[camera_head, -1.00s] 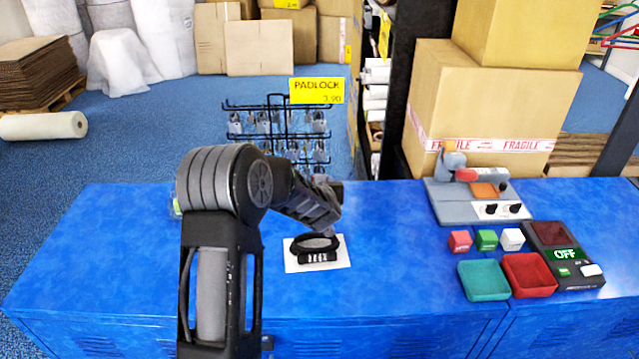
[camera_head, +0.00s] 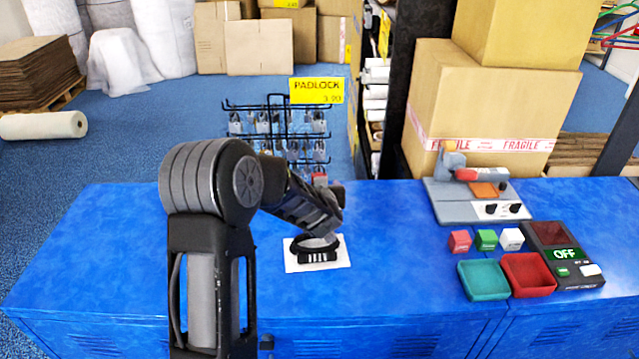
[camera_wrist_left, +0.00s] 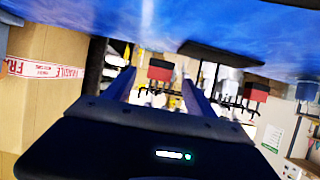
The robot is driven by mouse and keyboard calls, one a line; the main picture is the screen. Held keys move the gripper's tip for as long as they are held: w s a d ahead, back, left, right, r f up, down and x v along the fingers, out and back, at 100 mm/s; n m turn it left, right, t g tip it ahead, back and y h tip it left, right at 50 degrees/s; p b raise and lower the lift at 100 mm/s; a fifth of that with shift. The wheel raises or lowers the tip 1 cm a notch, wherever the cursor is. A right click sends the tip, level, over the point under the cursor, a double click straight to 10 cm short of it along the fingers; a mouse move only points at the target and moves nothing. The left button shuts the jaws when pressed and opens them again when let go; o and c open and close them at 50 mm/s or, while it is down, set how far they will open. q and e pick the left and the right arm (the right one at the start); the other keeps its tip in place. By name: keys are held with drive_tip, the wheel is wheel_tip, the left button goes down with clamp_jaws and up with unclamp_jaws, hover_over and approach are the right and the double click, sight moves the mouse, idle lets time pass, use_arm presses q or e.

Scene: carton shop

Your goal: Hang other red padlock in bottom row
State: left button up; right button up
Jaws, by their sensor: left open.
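A black wire rack (camera_head: 282,106) with rows of grey padlocks stands behind the blue counter, under a yellow PADLOCK sign. A red padlock (camera_head: 319,179) shows low on the rack, just above my forearm. In the left wrist view, which is upside down, one red padlock (camera_wrist_left: 160,71) appears between my fingers, and another red padlock (camera_wrist_left: 256,92) hangs to the right. My left gripper (camera_wrist_left: 159,77) is open and points at the rack. I cannot tell whether its fingers touch the nearer red padlock. My arm hides the gripper in the head view. My right gripper is not in view.
A black combination lock (camera_head: 317,249) lies on a white card on the blue counter (camera_head: 400,275), below my wrist. Red and teal trays, small blocks and an OFF device (camera_head: 563,254) stand at right. Stacked cartons (camera_head: 480,110) are behind them.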

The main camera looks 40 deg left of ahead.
use_arm(q)
drive_tip(key=shift+v, duration=2.2)
